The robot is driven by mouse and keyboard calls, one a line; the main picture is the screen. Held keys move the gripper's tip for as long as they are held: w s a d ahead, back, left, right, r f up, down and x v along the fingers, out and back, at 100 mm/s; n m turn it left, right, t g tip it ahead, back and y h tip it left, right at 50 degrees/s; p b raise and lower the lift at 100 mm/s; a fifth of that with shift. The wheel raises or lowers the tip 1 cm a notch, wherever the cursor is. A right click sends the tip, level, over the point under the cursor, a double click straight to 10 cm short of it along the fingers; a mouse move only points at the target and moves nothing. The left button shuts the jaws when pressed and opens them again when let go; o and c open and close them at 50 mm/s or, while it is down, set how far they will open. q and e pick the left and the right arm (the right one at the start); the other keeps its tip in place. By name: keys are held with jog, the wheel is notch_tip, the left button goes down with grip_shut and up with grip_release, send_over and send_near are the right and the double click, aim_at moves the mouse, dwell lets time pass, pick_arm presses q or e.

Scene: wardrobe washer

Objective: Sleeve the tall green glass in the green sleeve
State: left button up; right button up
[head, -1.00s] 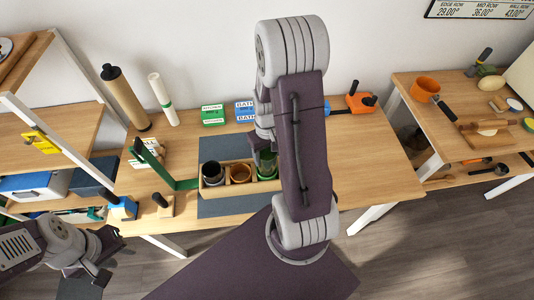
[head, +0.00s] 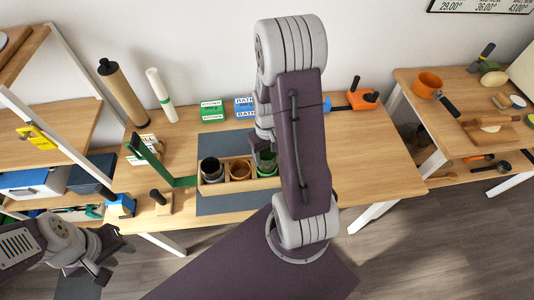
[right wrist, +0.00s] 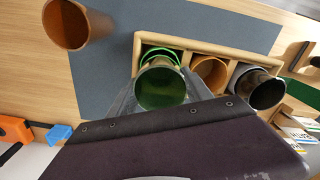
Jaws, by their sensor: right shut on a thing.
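The tall green glass (right wrist: 160,88) is held in my right gripper, its open mouth facing the right wrist camera. A green ring, the rim of the green sleeve (right wrist: 160,54), shows just behind the glass at the end compartment of the wooden holder (right wrist: 206,47). Whether the glass is inside the sleeve or above it I cannot tell. In the head view, green (head: 267,160) shows beside my right gripper (head: 265,135), which is mostly hidden by my arm. My left gripper (head: 108,262) is open and empty, low at the left, away from the table.
The holder's other compartments hold an orange cup (head: 240,171) and a dark cup (head: 212,170). A brown-orange cup (right wrist: 66,24) stands apart on the table. A green upright bracket (head: 150,158) stands left of the holder. The table right of my arm is largely clear.

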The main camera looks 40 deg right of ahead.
jog(key=shift+f+b, duration=1.45)
jog(key=shift+f, duration=0.6)
jog(key=o, duration=1.7)
jog(key=shift+r, duration=0.1)
jog(key=shift+c, duration=0.2)
notch_tip(320, 180, up, 9)
jog(key=p, duration=0.1)
jog(key=shift+p, duration=0.3)
